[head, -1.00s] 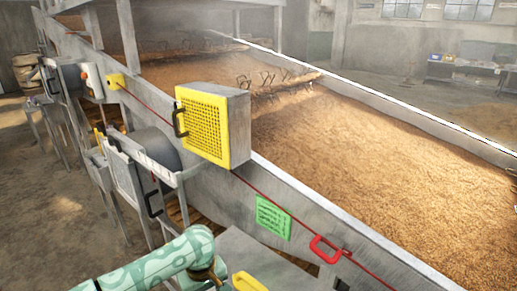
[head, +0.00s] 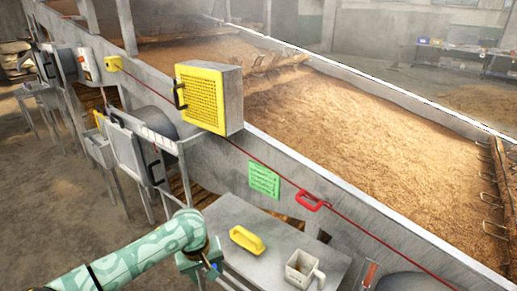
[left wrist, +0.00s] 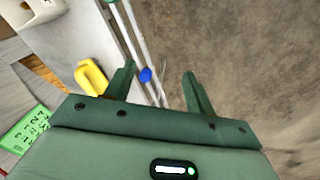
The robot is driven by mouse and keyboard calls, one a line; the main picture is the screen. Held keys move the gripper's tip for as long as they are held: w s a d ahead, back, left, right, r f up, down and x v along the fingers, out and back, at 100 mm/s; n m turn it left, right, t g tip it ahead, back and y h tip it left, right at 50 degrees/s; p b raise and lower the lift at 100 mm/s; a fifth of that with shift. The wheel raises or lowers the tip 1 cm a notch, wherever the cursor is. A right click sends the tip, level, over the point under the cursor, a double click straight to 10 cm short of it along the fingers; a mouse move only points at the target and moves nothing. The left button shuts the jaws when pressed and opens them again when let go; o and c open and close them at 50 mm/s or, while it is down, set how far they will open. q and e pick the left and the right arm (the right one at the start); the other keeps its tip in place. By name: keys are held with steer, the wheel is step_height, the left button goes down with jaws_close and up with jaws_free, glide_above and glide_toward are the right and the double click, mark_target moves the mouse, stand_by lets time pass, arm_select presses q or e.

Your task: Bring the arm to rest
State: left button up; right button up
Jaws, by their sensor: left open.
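My left arm (head: 130,262) is patterned in mint green and comes in from the lower left in the head view. Its dark green left gripper (head: 203,265) hangs beside the left edge of a grey table. In the left wrist view the two fingers of this gripper (left wrist: 158,72) are spread apart with nothing held between them. A small blue part (left wrist: 146,75) shows beyond the fingers, by the metal rails; I cannot tell its distance. My right gripper is in neither view.
The grey table (head: 225,215) bears a yellow handled tool (head: 247,240) and a pale square-mouthed container (head: 302,269). Behind it runs the grain bed's metal wall (head: 350,218), with a green sheet (head: 264,179) and a red handle (head: 311,200) on a cord.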

arm_select(q)
steer(key=w+a+f+m+t+h, duration=0.1)
steer(key=w+a+f+m+t, duration=0.3)
steer(key=w, duration=0.3)
steer(key=s+a+f+m+t+y, duration=0.1)
steer(key=s+a+f+m, duration=0.15)
steer(key=s+f, duration=0.7)
steer(key=s+a+f+m, duration=0.2)
steer(key=s+a+f, duration=0.1)
steer(key=s+f, duration=0.65)
steer(key=s+a+f+g, duration=0.1)
steer(key=s+f, duration=0.4)
steer(key=s, duration=0.5)
steer(key=s+a+f+g, duration=0.1)
steer(key=s+f, duration=0.5)
steer(key=s, duration=0.3)
steer(key=s+f+g, duration=0.1)
steer(key=s+g, duration=0.3)
steer(key=s, duration=2.1)
steer(key=shift+d+f+y, duration=0.15)
steer(key=shift+f+y, duration=0.1)
steer(key=shift+y, duration=0.15)
steer(key=shift+s, duration=0.1)
